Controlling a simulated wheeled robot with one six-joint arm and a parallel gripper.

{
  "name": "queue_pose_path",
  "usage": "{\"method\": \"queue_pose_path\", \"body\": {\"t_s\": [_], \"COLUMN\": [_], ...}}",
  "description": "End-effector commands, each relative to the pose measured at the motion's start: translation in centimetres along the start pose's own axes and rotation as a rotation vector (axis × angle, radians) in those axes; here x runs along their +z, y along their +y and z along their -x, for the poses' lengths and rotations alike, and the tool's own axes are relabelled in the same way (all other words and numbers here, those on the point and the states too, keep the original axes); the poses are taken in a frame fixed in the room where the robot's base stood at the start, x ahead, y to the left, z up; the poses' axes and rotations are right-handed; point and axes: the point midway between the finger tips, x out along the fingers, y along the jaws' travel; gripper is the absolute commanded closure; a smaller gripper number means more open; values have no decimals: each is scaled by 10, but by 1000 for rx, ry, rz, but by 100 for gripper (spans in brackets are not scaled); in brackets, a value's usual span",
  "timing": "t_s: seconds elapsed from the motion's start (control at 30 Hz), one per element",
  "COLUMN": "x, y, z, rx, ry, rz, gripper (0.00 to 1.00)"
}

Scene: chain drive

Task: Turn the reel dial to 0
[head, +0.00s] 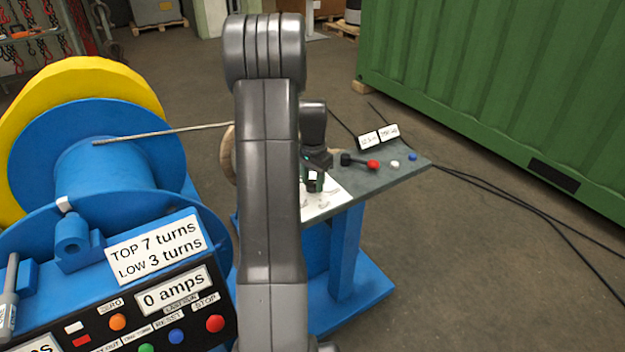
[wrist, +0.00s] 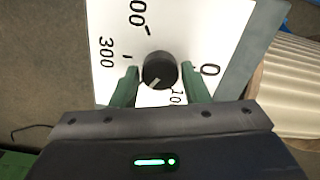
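The reel dial is a round black knob (wrist: 159,68) on a white plate (wrist: 190,25) in the wrist view. A light pointer mark on the knob faces the lower left, away from the "0" label on the right. Labels "300" and partly hidden others surround it. My gripper (wrist: 160,68) has its green fingers on either side of the knob, with what look like narrow gaps. In the head view my gripper (head: 315,182) is low over the white plate (head: 335,195) on the bench; the knob is hidden there.
A blue and yellow reel (head: 85,150) and a control panel reading "0 amps" (head: 175,290) stand left. A green container (head: 510,80) stands behind right.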

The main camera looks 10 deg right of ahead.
Motion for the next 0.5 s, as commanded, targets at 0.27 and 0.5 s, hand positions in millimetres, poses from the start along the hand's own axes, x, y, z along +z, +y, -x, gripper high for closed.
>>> {"method": "queue_pose_path", "body": {"t_s": [0.27,0.5], "x": [0,0], "y": [0,0], "z": [0,1], "rx": [0,0], "ry": [0,0], "rz": [2,54], "gripper": [88,88]}}
